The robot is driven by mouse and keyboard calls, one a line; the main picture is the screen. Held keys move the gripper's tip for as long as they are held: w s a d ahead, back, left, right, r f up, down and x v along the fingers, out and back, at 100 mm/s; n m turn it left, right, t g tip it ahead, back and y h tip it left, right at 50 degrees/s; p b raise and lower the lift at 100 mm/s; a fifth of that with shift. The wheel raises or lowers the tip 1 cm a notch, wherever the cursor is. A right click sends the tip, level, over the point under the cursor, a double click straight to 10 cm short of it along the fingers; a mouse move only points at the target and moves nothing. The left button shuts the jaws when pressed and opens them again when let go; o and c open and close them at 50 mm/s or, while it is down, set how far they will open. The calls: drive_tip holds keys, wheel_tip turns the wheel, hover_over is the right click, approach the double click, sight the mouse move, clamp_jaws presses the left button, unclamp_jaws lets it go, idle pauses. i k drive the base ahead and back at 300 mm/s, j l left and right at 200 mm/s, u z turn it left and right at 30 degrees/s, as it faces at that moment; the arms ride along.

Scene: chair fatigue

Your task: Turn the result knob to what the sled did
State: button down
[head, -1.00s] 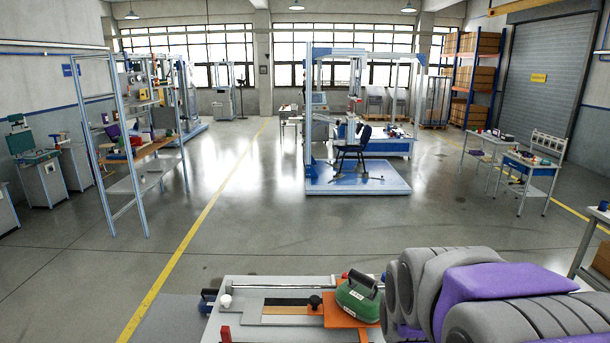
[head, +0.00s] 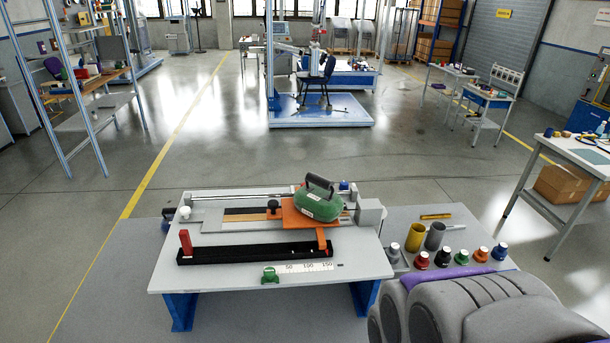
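A bench rig (head: 165,275) with a pale top and blue legs stands in front of me. On it an orange sled plate (head: 295,216) carries a green weight (head: 318,203) with a dark handle, towards the right end of its rails. A black knob (head: 274,207) is left of the weight. A black strip (head: 240,254) with a red upright (head: 185,243) runs in front. Below it are a scale marked 50, 100, 150 (head: 306,267) and a small green piece (head: 270,275). I cannot tell which part is the result knob.
Right of the rig, a grey surface (head: 400,222) holds several small coloured pieces with pale tops (head: 444,257), a yellow cup (head: 415,237) and a grey cup (head: 435,236). A table (head: 590,153) stands at right. Open floor (head: 230,150) lies beyond the rig.

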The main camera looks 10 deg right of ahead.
sight(344, 186)
drive_tip(key=k+l+u, duration=0.15)
drive_tip(key=l, duration=0.25)
drive_tip(key=k+l+u, duration=0.1)
drive_tip(key=l, duration=0.35)
drive_tip(key=k+l+u, duration=0.15)
drive_tip(key=l, duration=0.2)
